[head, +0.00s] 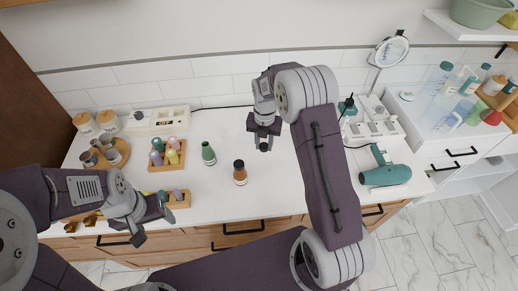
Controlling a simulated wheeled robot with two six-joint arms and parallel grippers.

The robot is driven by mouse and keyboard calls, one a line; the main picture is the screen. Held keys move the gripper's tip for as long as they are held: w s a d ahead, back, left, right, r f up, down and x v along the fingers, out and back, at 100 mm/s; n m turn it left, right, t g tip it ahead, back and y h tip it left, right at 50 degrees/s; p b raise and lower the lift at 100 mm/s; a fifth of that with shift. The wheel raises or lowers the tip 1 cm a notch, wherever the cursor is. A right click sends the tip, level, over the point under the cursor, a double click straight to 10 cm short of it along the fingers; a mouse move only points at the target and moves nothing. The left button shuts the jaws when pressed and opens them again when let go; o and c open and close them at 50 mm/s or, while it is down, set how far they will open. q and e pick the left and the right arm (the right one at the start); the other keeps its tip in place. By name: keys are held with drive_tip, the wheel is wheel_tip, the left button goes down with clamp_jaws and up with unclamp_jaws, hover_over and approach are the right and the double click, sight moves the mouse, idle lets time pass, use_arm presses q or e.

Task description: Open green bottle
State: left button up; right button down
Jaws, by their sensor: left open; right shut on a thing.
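A small green bottle (208,154) stands upright on the white counter, left of the middle. It is too small to tell whether its top is capped. An amber bottle with a dark top (240,173) stands upright to its right and nearer to me. My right gripper (264,136) points down right of both bottles, apart from them. It is shut on a small dark thing (264,147), which looks like a cap. My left gripper (153,226) is open and empty at the counter's front left edge, below and left of the green bottle.
Wooden racks of small coloured bottles (167,154) stand left of the green bottle. Jars (108,120) and a white box (158,120) are behind them. A teal hair dryer (386,174) lies on the right. The counter between the amber bottle and my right arm is clear.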

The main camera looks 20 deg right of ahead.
sight(261, 156)
drive_tip(key=shift+w+a+f, duration=0.4)
drive_tip(key=shift+w+a, duration=0.05)
drive_tip(key=shift+w, duration=0.1)
drive_tip(key=shift+f, duration=2.05)
drive_tip(key=shift+f, duration=0.1)
drive_tip(key=c, duration=1.1)
unclamp_jaws()
wheel_tip(261, 156, up, 12)
drive_tip(key=shift+r, duration=0.2)
drive_tip(key=s+m, duration=0.7)
drive_tip(key=m, duration=0.3)
drive_tip(key=s+f+m, duration=0.1)
drive_tip(key=s+m, duration=0.6)
drive_tip(key=m, duration=0.3)
drive_tip(key=s+a+f+m+t, duration=0.1)
drive_tip(key=s+m, duration=0.6)
drive_tip(key=m, duration=0.3)
drive_tip(key=shift+s, duration=0.15)
